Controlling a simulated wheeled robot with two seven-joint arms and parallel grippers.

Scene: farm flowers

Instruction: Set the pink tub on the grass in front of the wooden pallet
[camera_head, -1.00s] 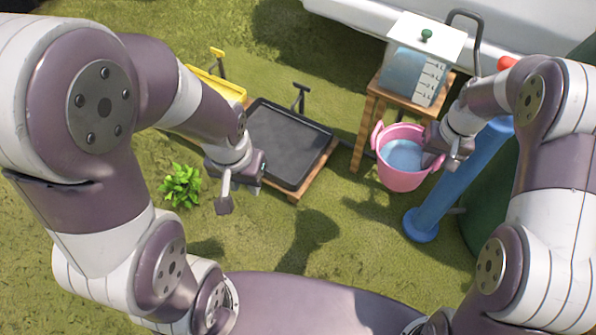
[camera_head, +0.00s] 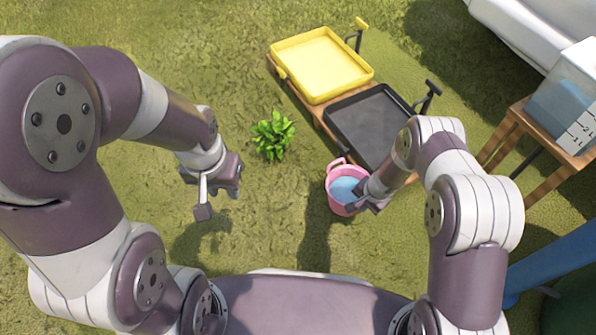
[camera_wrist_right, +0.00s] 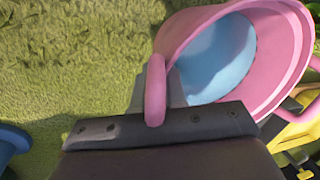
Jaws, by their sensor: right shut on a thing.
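The pink tub (camera_head: 334,184) holds blue water and hangs by its rim handle from my right gripper (camera_head: 372,202). In the right wrist view the gripper is shut on the pink handle (camera_wrist_right: 155,90), with the tub (camera_wrist_right: 286,60) tilted in the picture. A shadow lies on the grass below and left of the tub, which appears raised. The wooden pallet (camera_head: 321,123) lies just behind the tub, mostly covered by trays. My left gripper (camera_head: 220,197) is open and empty over the grass at the left.
A yellow tray (camera_head: 322,64) and a black tray (camera_head: 372,128) lie on the pallet. A leafy green plant (camera_head: 273,135) grows left of the tub. A water tank (camera_head: 566,105) stands on a wooden stand (camera_head: 543,138) at right. Grass between plant and tub is clear.

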